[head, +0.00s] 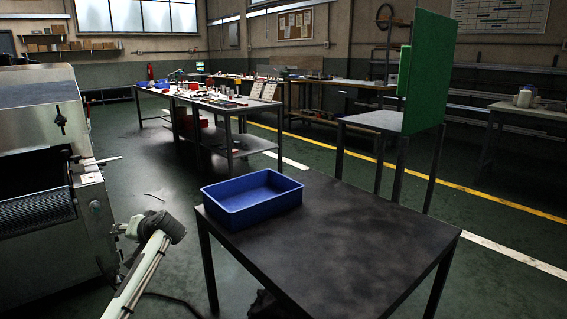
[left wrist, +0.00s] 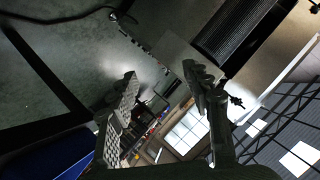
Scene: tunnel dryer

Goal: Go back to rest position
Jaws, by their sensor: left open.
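My left arm (head: 150,262) comes up at the lower left of the head view, between the steel dryer and the dark table. Its gripper cannot be made out clearly there. In the left wrist view my left gripper (left wrist: 161,78) has its two fingers well apart, with nothing between them. My right gripper is in neither view. A blue bin (head: 252,207) stands on the left back part of the dark table (head: 345,245) and looks empty. A blue surface (left wrist: 50,155), probably the bin, shows at the lower left of the wrist view.
The steel dryer (head: 35,115) with its dark belt (head: 38,208) stands at the left. A long workbench (head: 225,106) with many small items is behind. A green panel (head: 430,75) rises from a small table (head: 375,121) at the right. Open floor lies between them.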

